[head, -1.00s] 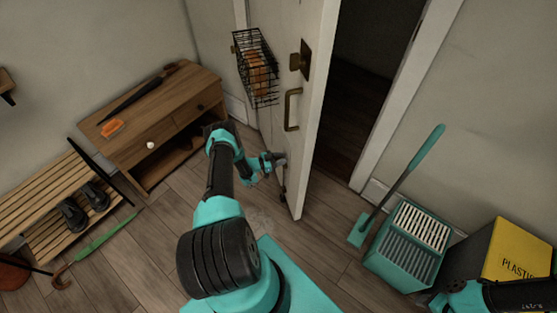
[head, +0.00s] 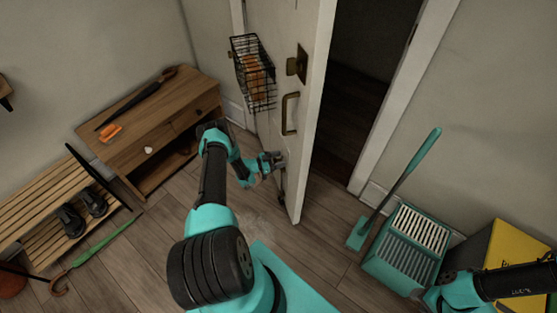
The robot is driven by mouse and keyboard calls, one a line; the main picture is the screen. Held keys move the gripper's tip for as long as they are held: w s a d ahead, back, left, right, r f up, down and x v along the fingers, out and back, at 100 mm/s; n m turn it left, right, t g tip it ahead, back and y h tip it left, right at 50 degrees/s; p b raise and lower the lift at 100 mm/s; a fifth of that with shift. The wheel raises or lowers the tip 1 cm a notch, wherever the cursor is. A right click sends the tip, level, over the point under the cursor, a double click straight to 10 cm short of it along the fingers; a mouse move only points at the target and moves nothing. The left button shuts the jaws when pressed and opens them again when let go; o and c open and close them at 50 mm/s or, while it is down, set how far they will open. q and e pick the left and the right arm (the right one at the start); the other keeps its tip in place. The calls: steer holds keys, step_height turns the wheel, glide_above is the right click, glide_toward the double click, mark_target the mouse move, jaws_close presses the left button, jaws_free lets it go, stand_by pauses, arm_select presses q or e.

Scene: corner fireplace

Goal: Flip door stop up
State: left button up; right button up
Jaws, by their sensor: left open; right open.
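The white door (head: 302,150) stands ajar, with a brass handle (head: 290,114) on its face. A small dark piece, which looks like the door stop (head: 283,190), sits low on the door face near its free edge. It is too small to tell its angle. My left gripper (head: 279,161) is open at the lower door face, just above the dark piece. I cannot tell whether it touches the door. My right arm shows at the lower right, but its gripper is outside the view.
A wire basket (head: 253,75) hangs on the door. A wooden cabinet (head: 150,120) and a slatted shoe bench (head: 45,205) stand left. A teal mop bucket (head: 398,262), a mop (head: 405,175) and a yellow-lidded bin (head: 520,250) stand right. Floor before the door is clear.

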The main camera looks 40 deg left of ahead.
arm_select(q)
steer(key=v, duration=1.7)
steer(key=shift+s, duration=0.2)
steer(key=shift+a, duration=0.1)
